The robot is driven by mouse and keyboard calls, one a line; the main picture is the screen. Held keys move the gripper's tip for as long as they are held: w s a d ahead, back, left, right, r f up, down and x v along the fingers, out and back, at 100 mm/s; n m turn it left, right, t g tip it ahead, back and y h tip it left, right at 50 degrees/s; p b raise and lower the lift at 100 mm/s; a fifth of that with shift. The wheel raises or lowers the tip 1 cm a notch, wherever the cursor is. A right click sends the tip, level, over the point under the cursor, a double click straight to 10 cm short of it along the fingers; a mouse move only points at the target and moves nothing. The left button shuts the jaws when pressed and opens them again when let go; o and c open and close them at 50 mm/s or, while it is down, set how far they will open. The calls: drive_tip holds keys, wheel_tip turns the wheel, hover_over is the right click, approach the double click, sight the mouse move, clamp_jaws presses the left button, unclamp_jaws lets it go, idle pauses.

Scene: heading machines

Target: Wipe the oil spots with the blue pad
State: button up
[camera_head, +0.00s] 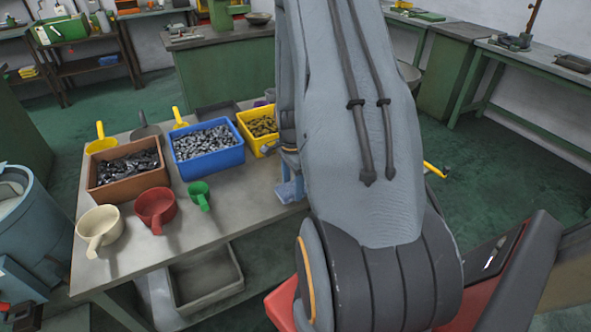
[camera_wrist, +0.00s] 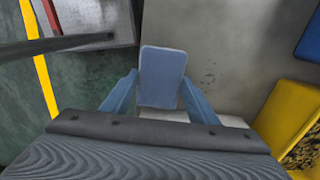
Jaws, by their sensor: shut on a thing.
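My gripper (camera_wrist: 160,95) is shut on the blue pad (camera_wrist: 163,76), with a blue finger on each side of it in the wrist view. In the head view the blue pad (camera_head: 290,190) shows just left of my arm, at the right part of the grey table (camera_head: 255,215). I cannot tell whether the pad touches the tabletop. Small dark oil spots (camera_wrist: 209,78) show on the tabletop to the right of the pad in the wrist view. My arm hides the table's right end in the head view, and no spots can be made out there.
A green scoop (camera_head: 199,192), a red scoop (camera_head: 156,207) and a cream scoop (camera_head: 102,225) stand along the front. The table's front middle is bare.

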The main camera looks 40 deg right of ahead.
drive_tip(key=shift+s+r, duration=0.1)
drive_tip(key=shift+r, duration=0.6)
drive_tip(key=shift+r+p, duration=1.85)
drive_tip(key=shift+r, duration=0.55)
